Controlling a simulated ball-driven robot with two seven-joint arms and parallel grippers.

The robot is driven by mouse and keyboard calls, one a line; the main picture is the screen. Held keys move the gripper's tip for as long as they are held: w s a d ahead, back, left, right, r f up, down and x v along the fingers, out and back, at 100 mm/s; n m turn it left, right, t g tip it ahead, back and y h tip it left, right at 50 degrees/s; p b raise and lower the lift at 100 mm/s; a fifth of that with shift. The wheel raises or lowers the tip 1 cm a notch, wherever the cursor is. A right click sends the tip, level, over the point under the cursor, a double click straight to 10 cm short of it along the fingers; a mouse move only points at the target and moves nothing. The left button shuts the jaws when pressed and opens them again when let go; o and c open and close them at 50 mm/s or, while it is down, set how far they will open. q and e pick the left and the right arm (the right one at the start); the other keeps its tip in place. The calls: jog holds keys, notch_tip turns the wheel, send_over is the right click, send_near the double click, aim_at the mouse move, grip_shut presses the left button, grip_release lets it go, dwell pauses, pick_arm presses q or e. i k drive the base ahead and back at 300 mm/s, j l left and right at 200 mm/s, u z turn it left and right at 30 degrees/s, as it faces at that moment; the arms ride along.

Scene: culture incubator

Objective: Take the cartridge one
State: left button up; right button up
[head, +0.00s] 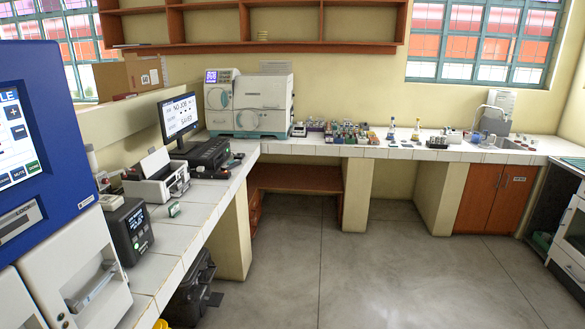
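I cannot pick out cartridge one for sure in the head view. Many small items (350,131) stand in a cluster on the back counter, too small to tell apart. A small green and white item (174,209) lies on the left counter, and I cannot tell what it is. Neither of my grippers is in view.
A blue machine (45,120) with a screen and white doors stands close on the left. The left counter (205,197) holds a printer (156,178), a dark display box (130,232) and a monitor (178,115). A white analyser (250,103) stands in the back corner. The middle floor (370,270) is clear.

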aim_at(232, 163)
jog(key=i+z, duration=0.1)
jog(key=i, duration=2.65)
